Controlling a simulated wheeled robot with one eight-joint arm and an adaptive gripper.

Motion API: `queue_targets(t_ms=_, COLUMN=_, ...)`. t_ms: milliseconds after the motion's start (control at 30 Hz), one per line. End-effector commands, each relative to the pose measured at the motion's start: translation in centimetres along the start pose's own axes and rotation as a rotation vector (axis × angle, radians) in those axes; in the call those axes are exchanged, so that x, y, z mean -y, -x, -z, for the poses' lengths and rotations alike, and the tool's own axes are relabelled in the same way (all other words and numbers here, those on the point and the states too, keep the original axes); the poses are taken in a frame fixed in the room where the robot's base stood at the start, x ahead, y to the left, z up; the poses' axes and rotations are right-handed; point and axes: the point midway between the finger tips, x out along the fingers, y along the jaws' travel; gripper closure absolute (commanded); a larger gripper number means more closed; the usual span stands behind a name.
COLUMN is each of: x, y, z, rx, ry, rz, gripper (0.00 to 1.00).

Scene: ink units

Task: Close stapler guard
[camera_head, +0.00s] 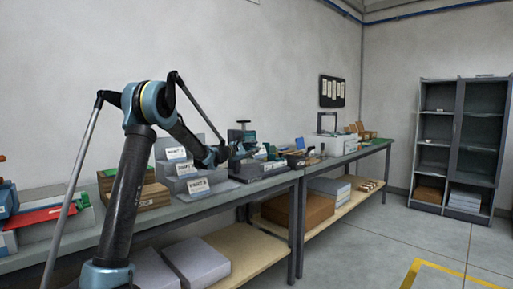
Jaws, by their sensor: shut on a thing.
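A dark and teal bench machine, which looks like the stapler (244,136), stands on the grey workbench near the middle of the view. It has an upright post with a dark top and a grey base. My arm reaches in from the left, and my gripper (224,154) is at the machine's left side, shut on what appears to be its guard. The fingers and the guard are very small here and partly hidden by my wrist. I cannot make out the guard's exact angle.
Grey stepped blocks with white labels (198,186) stand close behind and below my forearm. Small tools and boxes (296,160) crowd the bench right of the machine. Open floor lies at right.

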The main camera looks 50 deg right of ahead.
Motion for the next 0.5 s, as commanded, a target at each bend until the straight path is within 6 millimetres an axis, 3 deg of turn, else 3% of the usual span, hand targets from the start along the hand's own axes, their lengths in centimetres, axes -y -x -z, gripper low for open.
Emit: queue_targets(t_ms=500, x=0.26, y=0.26, z=0.88, rx=-0.004, ry=0.000, rz=0.002, gripper=1.00)
